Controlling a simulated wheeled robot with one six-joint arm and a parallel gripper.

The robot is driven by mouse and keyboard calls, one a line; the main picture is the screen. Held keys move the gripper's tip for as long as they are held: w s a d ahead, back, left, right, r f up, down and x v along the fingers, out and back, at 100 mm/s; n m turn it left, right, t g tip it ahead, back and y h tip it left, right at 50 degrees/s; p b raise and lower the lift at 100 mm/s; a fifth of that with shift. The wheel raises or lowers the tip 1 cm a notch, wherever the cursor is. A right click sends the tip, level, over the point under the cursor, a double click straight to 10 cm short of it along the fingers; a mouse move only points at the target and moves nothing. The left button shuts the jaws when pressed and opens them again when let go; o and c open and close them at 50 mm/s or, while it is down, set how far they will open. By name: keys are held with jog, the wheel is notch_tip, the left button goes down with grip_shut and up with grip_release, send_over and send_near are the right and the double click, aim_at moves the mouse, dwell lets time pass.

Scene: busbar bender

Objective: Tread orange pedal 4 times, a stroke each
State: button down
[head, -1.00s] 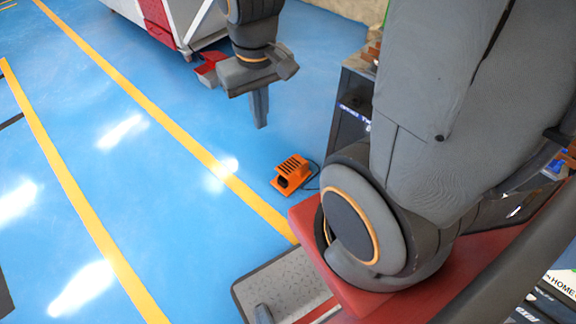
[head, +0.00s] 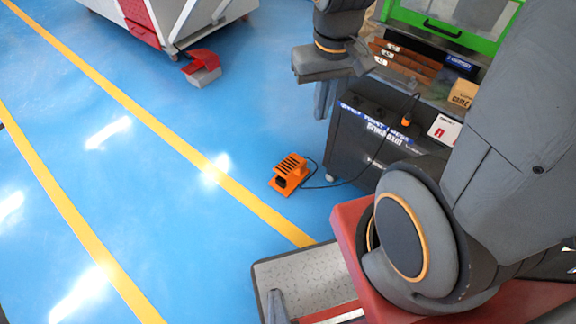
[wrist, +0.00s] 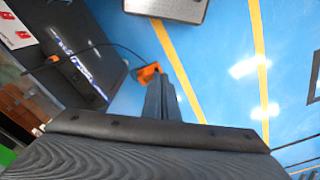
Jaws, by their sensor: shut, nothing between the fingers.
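The orange pedal (head: 289,172) sits on the blue floor in the head view, beside the dark bench cabinet, with a slotted hood and a dark cable at its right. In the wrist view the orange pedal (wrist: 147,73) shows just beyond my fingertips, partly covered by them. My gripper (head: 322,114) is shut and empty, its fingers pointing down. In the head view it hangs above and right of the pedal, in front of the cabinet, apart from the pedal. My gripper's closed fingers also show in the wrist view (wrist: 160,82).
The dark cabinet (head: 362,150) with a bench top stands right of the pedal, and the pedal's cable runs to it. A red and grey pedal-like unit (head: 202,67) lies by the white machine (head: 185,18). Open blue floor lies left, crossed by a yellow line (head: 150,118).

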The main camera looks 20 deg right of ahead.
jog(key=w+f+n+g+b, duration=0.1)
jog(key=w+f+n+b, duration=0.1)
jog(key=w+f+b, duration=1.05)
jog(key=w+f+n+b, duration=0.1)
jog(key=w+f+b, duration=0.7)
jog(key=f, duration=0.7)
jog(key=n+g+y+b, duration=0.15)
jog(key=n+b, duration=0.25)
jog(key=b, duration=1.4)
send_over(283, 170)
jog(key=w+d, duration=0.2)
jog(key=d, duration=0.1)
notch_tip(283, 170, down, 33)
jog(key=shift+f+y, duration=0.2)
jog(key=shift+y, duration=0.05)
jog(key=b+x, duration=0.2)
jog(key=x, duration=0.5)
jog(key=b+x, duration=0.3)
jog(key=x, duration=0.4)
jog(key=shift+w+d, duration=0.1)
jog(key=shift+w, duration=0.15)
